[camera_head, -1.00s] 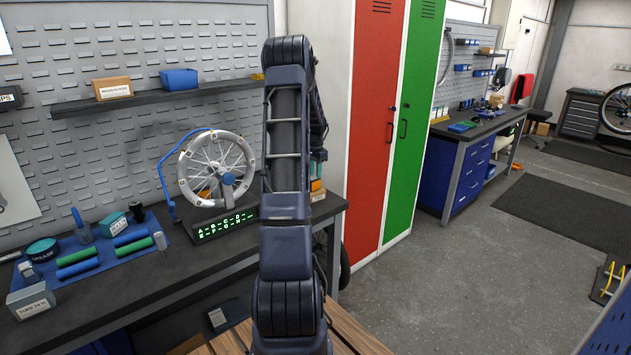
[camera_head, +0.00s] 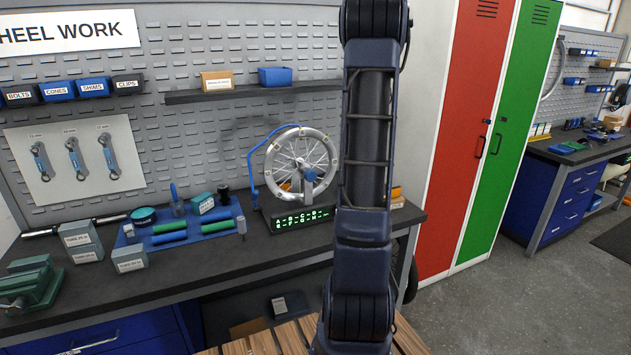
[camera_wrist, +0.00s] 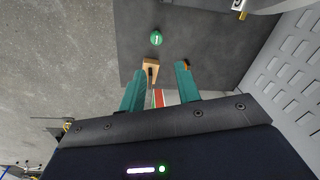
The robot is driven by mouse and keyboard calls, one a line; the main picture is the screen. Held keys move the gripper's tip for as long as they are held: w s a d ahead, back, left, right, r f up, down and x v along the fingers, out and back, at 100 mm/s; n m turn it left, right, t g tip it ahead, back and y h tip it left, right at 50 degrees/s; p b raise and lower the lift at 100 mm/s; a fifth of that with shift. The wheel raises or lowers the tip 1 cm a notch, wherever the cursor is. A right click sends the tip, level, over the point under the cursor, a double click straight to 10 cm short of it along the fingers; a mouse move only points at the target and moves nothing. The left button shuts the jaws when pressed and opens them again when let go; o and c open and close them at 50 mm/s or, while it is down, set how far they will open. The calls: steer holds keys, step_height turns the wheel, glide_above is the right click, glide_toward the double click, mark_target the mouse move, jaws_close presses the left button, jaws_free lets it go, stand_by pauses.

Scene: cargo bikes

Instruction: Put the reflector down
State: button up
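My gripper (camera_wrist: 161,85) shows in the wrist view as two teal fingers standing apart. The gap between them is clear, with thin strips of red, green and white seen through it. A tan block (camera_wrist: 153,66) with a dark slot appears by the left fingertip; I cannot tell whether it touches. I cannot make out a reflector for certain. In the head view my arm rises past the top edge, so the gripper is out of that picture.
The workbench (camera_head: 200,262) holds a blue mat (camera_head: 208,231) with green and blue rolls, grey boxes (camera_head: 80,243) and a green vise (camera_head: 32,284). A green lettered display (camera_head: 303,219) stands under the wheel. A shelf (camera_head: 240,93) hangs above. Red (camera_head: 468,150) and green lockers stand right.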

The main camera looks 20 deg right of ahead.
steer(key=s+a+r+n+t, duration=0.1)
steer(key=s+a+r+n, duration=0.2)
steer(key=a, duration=0.5)
steer(key=s+a+r+n, duration=0.2)
steer(key=s+a+r, duration=0.15)
steer(key=a, duration=0.35)
steer(key=s+a+r+n+t, duration=0.1)
steer(key=s+a+r+n, duration=0.1)
steer(key=s+a, duration=0.45)
steer(key=s+a+f+n+t, duration=0.1)
steer(key=s+a+f+n, duration=0.2)
steer(key=s+a+n, duration=0.4)
steer(key=s+a, duration=0.7)
steer(key=s, duration=0.1)
steer(key=shift+s+a, duration=0.15)
steer(key=shift+a, duration=0.15)
